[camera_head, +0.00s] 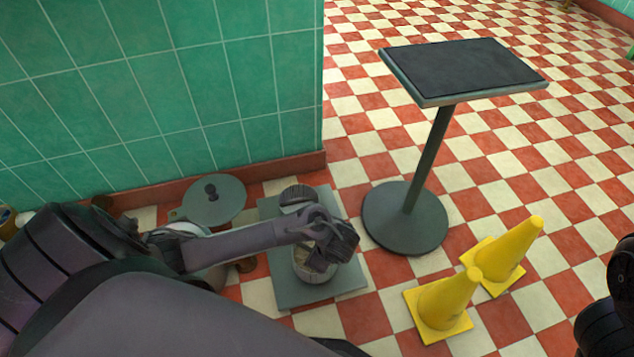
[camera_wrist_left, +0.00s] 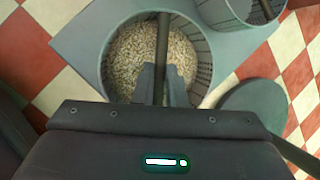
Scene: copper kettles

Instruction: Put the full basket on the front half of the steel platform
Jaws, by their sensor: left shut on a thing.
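The full basket (camera_wrist_left: 204,62) is round, grey and filled with small beige pellets in the left wrist view. My left gripper (camera_wrist_left: 160,88) is shut on its dark bar handle, above the pellets. In the head view the gripper (camera_head: 335,254) partly hides this basket (camera_head: 312,275), which is over a flat grey plate (camera_head: 290,295) on the floor. I cannot tell whether the basket touches the plate. A pedestal stand with a dark flat top (camera_head: 460,68) and grey rim stands to the right; its top is bare. I cannot tell which is the steel platform. My right gripper is out of view.
A second basket (camera_head: 297,196) is behind the full one; it also shows in the left wrist view (camera_wrist_left: 240,14). A round grey lidded thing (camera_head: 213,200) is by the green tiled wall (camera_head: 160,90). Two yellow cones (camera_head: 445,300) stand right of the plate, near the stand's base (camera_head: 405,225).

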